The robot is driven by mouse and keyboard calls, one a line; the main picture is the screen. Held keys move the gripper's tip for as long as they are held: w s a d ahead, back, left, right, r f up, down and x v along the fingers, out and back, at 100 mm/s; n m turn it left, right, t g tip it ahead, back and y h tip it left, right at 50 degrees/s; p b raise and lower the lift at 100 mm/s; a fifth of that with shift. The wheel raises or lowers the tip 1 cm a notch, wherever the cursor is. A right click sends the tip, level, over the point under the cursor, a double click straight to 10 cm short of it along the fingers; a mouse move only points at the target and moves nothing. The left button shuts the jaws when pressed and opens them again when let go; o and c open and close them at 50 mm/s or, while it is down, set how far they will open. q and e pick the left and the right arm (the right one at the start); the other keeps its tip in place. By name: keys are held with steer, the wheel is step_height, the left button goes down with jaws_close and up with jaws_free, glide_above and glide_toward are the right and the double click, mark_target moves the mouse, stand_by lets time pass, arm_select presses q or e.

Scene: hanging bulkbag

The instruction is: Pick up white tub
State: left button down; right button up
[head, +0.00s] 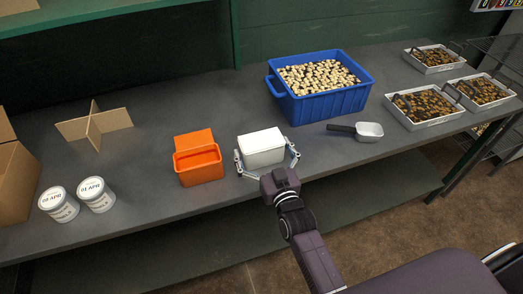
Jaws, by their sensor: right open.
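The white tub (262,147) is a small white box on the grey table, just right of the orange containers. My right gripper (267,160) is open, with one finger along the tub's left side and the other along its right side. The fingers look close to the tub's sides; I cannot tell whether they touch it. My right arm comes up from the lower right, and the wrist is in front of the tub. The tub seems to rest on the table. My left gripper is not in view.
Orange containers (197,158) stand close on the left. A blue bin (330,104) of light pieces is behind, with a metal scoop (368,131) beside it. White trays (423,121) stand at right. Two labelled tubs (97,195), a cardboard divider (94,126) and a box (18,180) are left.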

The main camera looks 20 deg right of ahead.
steer(key=shift+s, duration=0.1)
steer(key=shift+c, duration=0.6)
steer(key=c, duration=1)
steer(key=shift+c, duration=0.2)
steer(key=shift+r, duration=0.1)
